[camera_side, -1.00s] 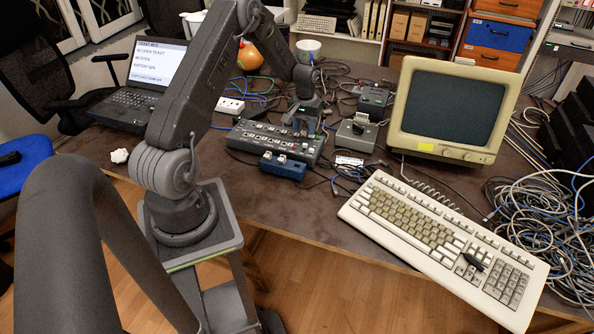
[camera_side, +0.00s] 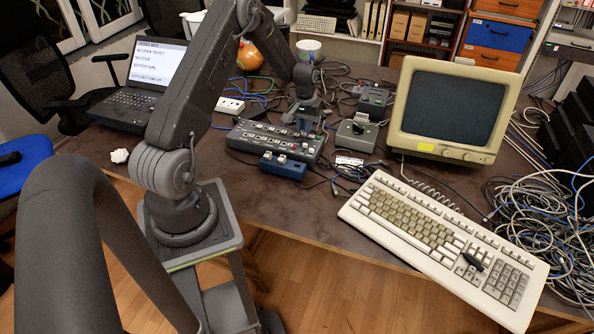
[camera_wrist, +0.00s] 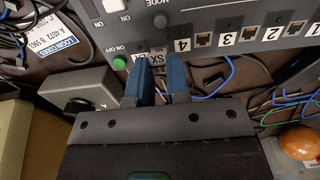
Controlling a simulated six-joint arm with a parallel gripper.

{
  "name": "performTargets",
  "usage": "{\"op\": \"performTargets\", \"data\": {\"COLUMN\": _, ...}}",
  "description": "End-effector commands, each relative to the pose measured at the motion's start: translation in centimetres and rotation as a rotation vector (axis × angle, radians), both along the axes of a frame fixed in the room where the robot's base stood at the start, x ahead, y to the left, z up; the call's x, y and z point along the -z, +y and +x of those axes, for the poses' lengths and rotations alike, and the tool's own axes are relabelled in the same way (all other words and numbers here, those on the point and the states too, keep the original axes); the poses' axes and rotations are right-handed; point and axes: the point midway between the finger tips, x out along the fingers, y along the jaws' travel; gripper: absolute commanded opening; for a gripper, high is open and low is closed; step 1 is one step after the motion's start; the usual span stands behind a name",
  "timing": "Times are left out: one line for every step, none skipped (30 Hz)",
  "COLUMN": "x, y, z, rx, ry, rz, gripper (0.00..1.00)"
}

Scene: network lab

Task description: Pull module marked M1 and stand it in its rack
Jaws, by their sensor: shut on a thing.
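My gripper (camera_side: 302,118) is over the right end of the long grey device (camera_side: 262,137) on the desk. In the wrist view its two blue fingers (camera_wrist: 156,76) stand on either side of a small dark part at the device's edge and are shut on it. A partly covered label (camera_wrist: 158,58) shows between the fingertips; I cannot read a full marking, so I cannot confirm M1. The part still sits at the device. I cannot tell which container is the rack; a blue block (camera_side: 283,166) with white pieces stands in front of the device.
A grey box with a lever (camera_side: 357,132) and a dark box (camera_side: 374,102) stand to the right. Cables (camera_side: 345,170) lie around them. The cream monitor (camera_side: 455,110) and keyboard (camera_side: 440,240) are farther right. Bare desk lies front left and beside the keyboard.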

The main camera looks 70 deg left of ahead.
Motion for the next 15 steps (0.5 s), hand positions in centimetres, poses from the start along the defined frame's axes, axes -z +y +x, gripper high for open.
{"op": "performTargets", "data": {"x": -0.1, "y": 0.0, "z": 0.0, "rx": 0.000, "ry": 0.000, "rz": 0.000, "gripper": 0.00}}
{"op": "performTargets", "data": {"x": -0.1, "y": 0.0, "z": 0.0, "rx": 0.000, "ry": -0.001, "rz": 0.001, "gripper": 0.00}}
{"op": "performTargets", "data": {"x": -0.2, "y": 0.0, "z": 0.0, "rx": 0.000, "ry": -0.001, "rz": 0.001, "gripper": 0.00}}
{"op": "performTargets", "data": {"x": -0.3, "y": 0.0, "z": 0.0, "rx": 0.000, "ry": -0.001, "rz": 0.001, "gripper": 0.00}}
{"op": "performTargets", "data": {"x": -0.5, "y": 0.0, "z": 0.0, "rx": 0.000, "ry": -0.001, "rz": 0.001, "gripper": 0.00}}
{"op": "performTargets", "data": {"x": -0.6, "y": 0.0, "z": 0.0, "rx": 0.000, "ry": -0.001, "rz": 0.001, "gripper": 0.00}}
{"op": "performTargets", "data": {"x": -0.7, "y": 0.0, "z": 0.0, "rx": 0.000, "ry": -0.001, "rz": 0.001, "gripper": 0.00}}
{"op": "performTargets", "data": {"x": -0.8, "y": 0.0, "z": 0.0, "rx": 0.000, "ry": -0.001, "rz": 0.001, "gripper": 0.00}}
{"op": "performTargets", "data": {"x": -1.0, "y": 0.0, "z": 0.0, "rx": 0.000, "ry": -0.001, "rz": 0.001, "gripper": 0.00}}
{"op": "performTargets", "data": {"x": -1.1, "y": 0.0, "z": 0.0, "rx": 0.000, "ry": -0.001, "rz": 0.001, "gripper": 0.00}}
{"op": "performTargets", "data": {"x": -1.2, "y": 0.0, "z": 0.0, "rx": 0.000, "ry": -0.001, "rz": 0.001, "gripper": 0.00}}
{"op": "performTargets", "data": {"x": -1.3, "y": 0.0, "z": 0.0, "rx": 0.000, "ry": -0.001, "rz": 0.001, "gripper": 0.00}}
{"op": "performTargets", "data": {"x": -1.5, "y": 0.0, "z": 0.0, "rx": 0.000, "ry": -0.001, "rz": 0.001, "gripper": 0.00}}
{"op": "performTargets", "data": {"x": -1.6, "y": 0.0, "z": 0.0, "rx": 0.000, "ry": -0.001, "rz": 0.001, "gripper": 0.00}}
{"op": "performTargets", "data": {"x": -1.8, "y": 0.0, "z": 0.0, "rx": 0.000, "ry": -0.001, "rz": 0.001, "gripper": 0.00}}
